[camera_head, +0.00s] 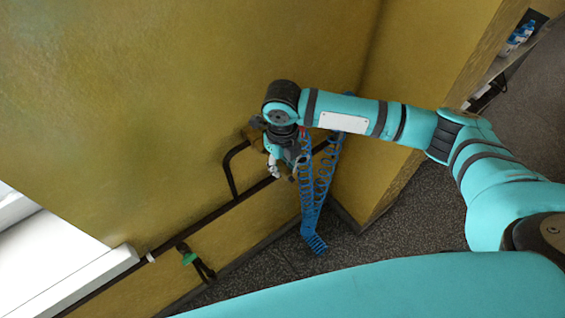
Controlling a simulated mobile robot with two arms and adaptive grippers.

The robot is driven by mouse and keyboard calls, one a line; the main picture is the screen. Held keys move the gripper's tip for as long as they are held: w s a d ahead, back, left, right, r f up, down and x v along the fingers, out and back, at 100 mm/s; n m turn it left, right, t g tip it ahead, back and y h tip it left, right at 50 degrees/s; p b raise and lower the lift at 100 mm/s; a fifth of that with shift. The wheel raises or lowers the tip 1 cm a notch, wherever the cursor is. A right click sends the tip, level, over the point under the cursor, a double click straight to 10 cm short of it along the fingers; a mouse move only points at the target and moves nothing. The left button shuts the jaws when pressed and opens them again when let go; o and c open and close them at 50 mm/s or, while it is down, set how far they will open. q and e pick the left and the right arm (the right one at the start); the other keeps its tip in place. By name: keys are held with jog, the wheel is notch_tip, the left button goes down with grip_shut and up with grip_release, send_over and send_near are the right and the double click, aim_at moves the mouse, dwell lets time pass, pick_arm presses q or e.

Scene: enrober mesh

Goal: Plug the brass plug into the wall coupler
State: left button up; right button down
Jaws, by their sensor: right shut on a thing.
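My right gripper (273,170) is at the yellow wall, in front of the dark pipe. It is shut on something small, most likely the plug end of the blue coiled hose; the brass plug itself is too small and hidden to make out. The blue coiled hose (316,195) hangs beside the gripper in a loop down to the floor. The wall coupler cannot be told apart clearly; a small brownish fitting (254,124) shows at the wall just left of my wrist, at the top of the pipe branch. Whether plug and coupler touch cannot be seen. My left gripper is not in view.
A dark pipe (206,219) runs slantwise along the yellow wall (150,110). A green-handled fitting (188,257) sits on it at lower left, near a white ledge (60,262). A wall corner stands right of the hose. Bottles (518,37) stand at upper right. The grey floor (415,225) looks clear.

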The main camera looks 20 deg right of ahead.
jog(key=shift+p, duration=0.65)
dwell(0.9)
jog(key=shift+w+a+b, duration=0.2)
jog(key=shift+w+a, duration=0.1)
jog(key=shift+w, duration=0.55)
jog(key=shift+w+a+b, duration=0.2)
jog(key=shift+w+a, duration=0.1)
jog(key=shift+w, duration=0.55)
jog(key=shift+w, duration=0.1)
jog(key=c, duration=1.4)
grip_release()
jog(key=shift+c, duration=0.2)
jog(key=o, duration=0.4)
jog(key=shift+w+a, duration=0.1)
jog(key=shift+w, duration=0.05)
jog(key=shift+r, duration=0.25)
notch_tip(320, 180, up, 11)
jog(key=shift+r, duration=0.2)
